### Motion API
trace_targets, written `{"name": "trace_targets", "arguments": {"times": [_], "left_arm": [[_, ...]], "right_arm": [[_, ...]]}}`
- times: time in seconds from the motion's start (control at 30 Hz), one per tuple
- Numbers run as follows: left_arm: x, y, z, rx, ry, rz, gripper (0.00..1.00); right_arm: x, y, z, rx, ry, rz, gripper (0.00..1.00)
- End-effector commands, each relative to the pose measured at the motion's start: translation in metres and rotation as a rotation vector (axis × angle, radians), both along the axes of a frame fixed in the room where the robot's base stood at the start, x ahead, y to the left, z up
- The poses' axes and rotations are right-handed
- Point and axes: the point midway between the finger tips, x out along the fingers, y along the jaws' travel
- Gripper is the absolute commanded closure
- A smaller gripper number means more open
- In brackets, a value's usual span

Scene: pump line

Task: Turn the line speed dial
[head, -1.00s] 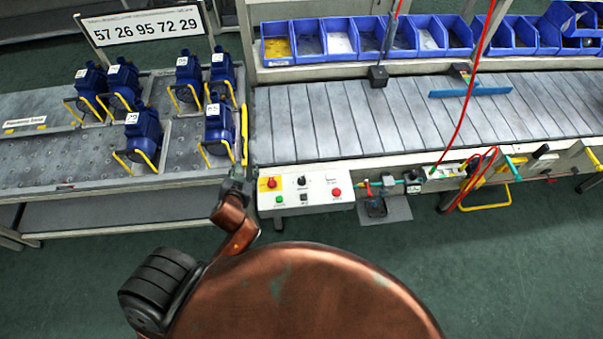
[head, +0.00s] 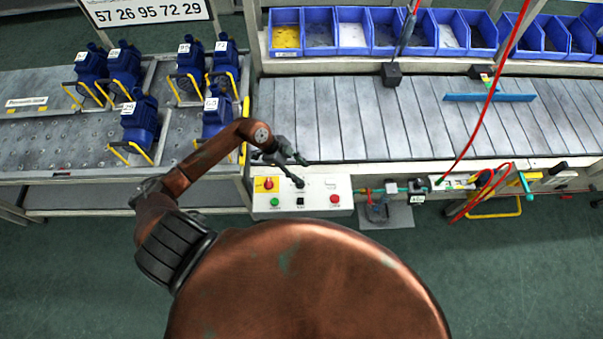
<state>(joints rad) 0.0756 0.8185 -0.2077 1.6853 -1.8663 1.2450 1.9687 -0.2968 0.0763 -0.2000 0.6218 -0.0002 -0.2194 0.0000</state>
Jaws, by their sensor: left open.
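The white control panel (head: 318,206) is fixed to the front of the conveyor. It carries a red rotary switch on a yellow plate (head: 264,184), a green button (head: 274,202), a small black switch (head: 300,202) and a red button (head: 334,199). The black dial in the panel's upper middle is covered by or merges with a finger of my left gripper (head: 301,172). That gripper is open, with its fingers spread over the panel's back edge. I cannot tell whether the finger touches the dial. My right gripper is out of view.
The slatted conveyor (head: 360,120) runs behind the panel, with blue bins (head: 352,38) above it. Blue pumps (head: 140,122) with yellow handles stand on the left table. A red hose (head: 485,110) hangs at the right. Green floor in front is clear.

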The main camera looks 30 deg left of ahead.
Motion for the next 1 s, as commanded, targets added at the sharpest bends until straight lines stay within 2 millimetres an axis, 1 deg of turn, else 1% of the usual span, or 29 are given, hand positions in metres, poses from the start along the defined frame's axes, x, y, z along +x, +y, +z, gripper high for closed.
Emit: {"name": "trace_targets", "arguments": {"times": [0.03, 0.1, 0.2, 0.37, 0.6, 0.7, 0.8, 1.0], "left_arm": [[-0.004, 0.016, -0.007, 0.051, 0.047, 0.013, 0.59], [-0.01, 0.031, -0.013, 0.098, 0.093, 0.029, 0.59], [-0.013, 0.038, -0.021, 0.127, 0.124, 0.042, 0.59], [-0.011, 0.03, -0.04, 0.126, 0.127, 0.042, 0.59], [-0.008, 0.017, -0.074, 0.126, 0.127, 0.043, 0.59], [-0.007, 0.013, -0.083, 0.126, 0.125, 0.042, 0.59], [-0.006, 0.011, -0.088, 0.127, 0.123, 0.041, 0.59], [-0.006, 0.011, -0.089, 0.128, 0.123, 0.041, 0.59]], "right_arm": [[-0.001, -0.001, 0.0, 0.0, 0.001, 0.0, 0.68], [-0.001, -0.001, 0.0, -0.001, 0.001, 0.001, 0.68], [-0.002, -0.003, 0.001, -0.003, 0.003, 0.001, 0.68], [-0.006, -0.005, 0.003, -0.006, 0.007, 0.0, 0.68], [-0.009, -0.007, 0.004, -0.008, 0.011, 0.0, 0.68], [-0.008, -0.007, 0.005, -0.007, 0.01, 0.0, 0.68], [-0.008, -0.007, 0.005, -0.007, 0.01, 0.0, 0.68], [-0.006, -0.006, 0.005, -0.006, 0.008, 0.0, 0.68]]}}
